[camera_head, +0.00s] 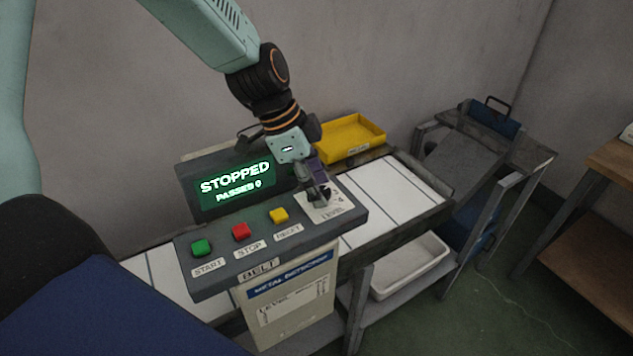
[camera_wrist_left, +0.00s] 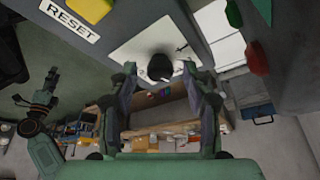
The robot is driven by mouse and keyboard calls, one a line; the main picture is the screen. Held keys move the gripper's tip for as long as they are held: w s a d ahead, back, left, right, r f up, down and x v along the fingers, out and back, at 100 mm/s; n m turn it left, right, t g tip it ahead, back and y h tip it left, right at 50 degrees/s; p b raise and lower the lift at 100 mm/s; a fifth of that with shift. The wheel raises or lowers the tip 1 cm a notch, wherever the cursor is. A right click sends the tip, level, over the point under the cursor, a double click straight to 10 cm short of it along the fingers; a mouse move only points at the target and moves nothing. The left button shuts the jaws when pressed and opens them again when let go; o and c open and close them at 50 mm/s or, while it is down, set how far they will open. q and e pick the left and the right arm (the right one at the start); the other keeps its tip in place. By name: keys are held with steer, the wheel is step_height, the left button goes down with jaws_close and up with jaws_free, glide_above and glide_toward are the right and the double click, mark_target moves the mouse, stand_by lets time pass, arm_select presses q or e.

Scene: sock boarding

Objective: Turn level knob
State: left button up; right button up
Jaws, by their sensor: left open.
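The level knob (camera_wrist_left: 160,68) is a dark round knob on a white plate (camera_wrist_left: 130,50) on the control panel. In the wrist view it sits between the tips of my left gripper (camera_wrist_left: 158,72), whose two fingers are open on either side of it. I cannot tell whether they touch it. In the head view my left gripper (camera_head: 318,196) is down at the plate marked LEVEL (camera_head: 330,211) and mostly hides the knob. My right gripper does not show clearly in the head view.
The panel (camera_head: 205,285) has green START (camera_head: 201,247), red STOP (camera_head: 241,231) and yellow RESET (camera_head: 279,215) buttons. Its screen (camera_head: 235,185) reads STOPPED, PASSED 0. A white belt (camera_head: 395,200) runs behind, with a yellow tray (camera_head: 352,153) beyond and a white bin (camera_head: 412,285) below.

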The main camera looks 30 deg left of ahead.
arm_select(q)
steer(key=shift+d, duration=0.25)
steer(key=c, duration=0.4)
steer(key=shift+a, duration=0.15)
steer(key=shift+c, duration=1.3)
jaws_close()
